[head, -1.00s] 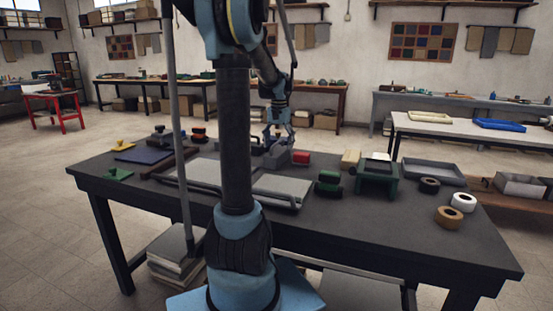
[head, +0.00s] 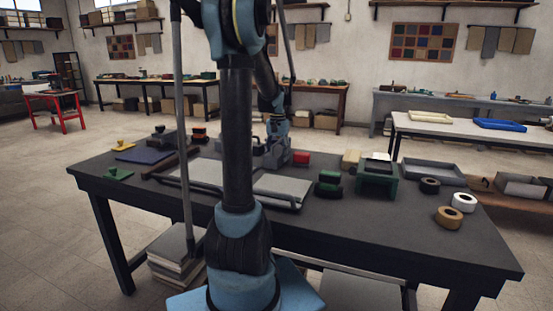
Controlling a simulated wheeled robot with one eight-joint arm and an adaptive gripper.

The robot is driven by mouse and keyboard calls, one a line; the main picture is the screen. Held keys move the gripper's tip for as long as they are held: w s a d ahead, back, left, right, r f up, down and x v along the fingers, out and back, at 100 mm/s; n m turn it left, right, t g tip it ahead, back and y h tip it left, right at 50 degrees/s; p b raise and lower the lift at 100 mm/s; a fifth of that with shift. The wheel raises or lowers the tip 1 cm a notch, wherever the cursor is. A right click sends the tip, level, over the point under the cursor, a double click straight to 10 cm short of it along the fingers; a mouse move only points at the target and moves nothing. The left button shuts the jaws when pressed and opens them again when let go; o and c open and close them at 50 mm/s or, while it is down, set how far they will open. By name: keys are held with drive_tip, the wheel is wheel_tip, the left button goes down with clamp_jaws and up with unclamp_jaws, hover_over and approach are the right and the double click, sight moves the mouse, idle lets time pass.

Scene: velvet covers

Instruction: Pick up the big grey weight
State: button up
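My gripper (head: 277,131) is at the far side of the dark table, partly behind my arm column. It points down at a grey block-like thing (head: 277,150), which looks like the big grey weight. The gripper's lower end overlaps the top of this grey thing. Its fingers are too small and dark to tell whether they are open or closed on it. I cannot tell whether the grey thing rests on the table or is held just above it.
The front right is clear.

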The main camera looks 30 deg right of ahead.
clamp_jaws()
drive_tip(key=shift+w+r, duration=0.1)
drive_tip(key=shift+r, duration=0.1)
